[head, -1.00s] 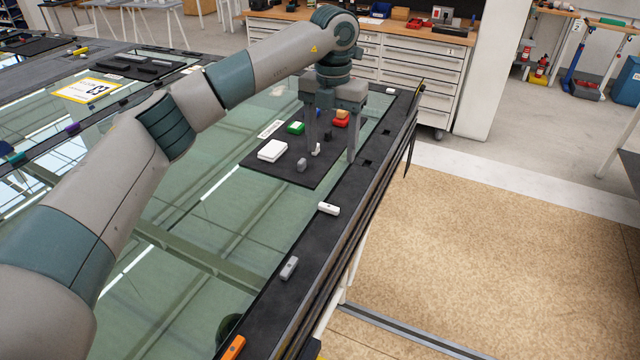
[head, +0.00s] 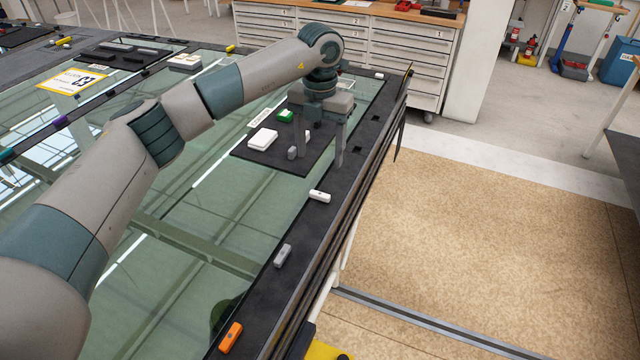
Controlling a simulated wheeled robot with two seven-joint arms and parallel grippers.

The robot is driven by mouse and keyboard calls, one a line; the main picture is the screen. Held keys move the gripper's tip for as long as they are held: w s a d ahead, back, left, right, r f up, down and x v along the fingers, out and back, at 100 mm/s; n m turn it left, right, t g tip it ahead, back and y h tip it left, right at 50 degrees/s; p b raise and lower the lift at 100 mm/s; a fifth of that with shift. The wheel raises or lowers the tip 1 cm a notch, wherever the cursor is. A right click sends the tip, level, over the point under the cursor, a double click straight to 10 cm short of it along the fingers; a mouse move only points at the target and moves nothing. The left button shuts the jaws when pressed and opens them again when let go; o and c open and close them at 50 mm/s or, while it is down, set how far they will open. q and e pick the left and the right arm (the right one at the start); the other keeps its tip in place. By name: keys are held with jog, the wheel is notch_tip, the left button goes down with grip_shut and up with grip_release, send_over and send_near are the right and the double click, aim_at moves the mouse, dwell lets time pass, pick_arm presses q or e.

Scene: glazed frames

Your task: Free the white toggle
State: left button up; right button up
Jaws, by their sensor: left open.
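A small white toggle (head: 319,196) lies on the black frame edge of the glazed panel, right of centre of the head view. My left gripper (head: 319,158) points down beyond it, over the dark mat and the frame. Its two fingers are apart with nothing seen held between them. The fingertips are clear of the toggle. A grey toggle (head: 283,256) and an orange toggle (head: 230,338) sit nearer along the same edge. My right gripper is out of view.
The dark mat (head: 262,160) on the glass carries a white block (head: 262,139), a green block (head: 285,116) and small grey and white pieces near the fingers. A drawer cabinet (head: 405,65) stands behind. The tan floor on the right is clear.

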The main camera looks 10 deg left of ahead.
aim_at(320, 193)
pick_arm(q)
notch_tip(320, 193, down, 11)
jog(key=p, duration=0.4)
jog(key=shift+f, duration=0.7)
jog(key=c, duration=1)
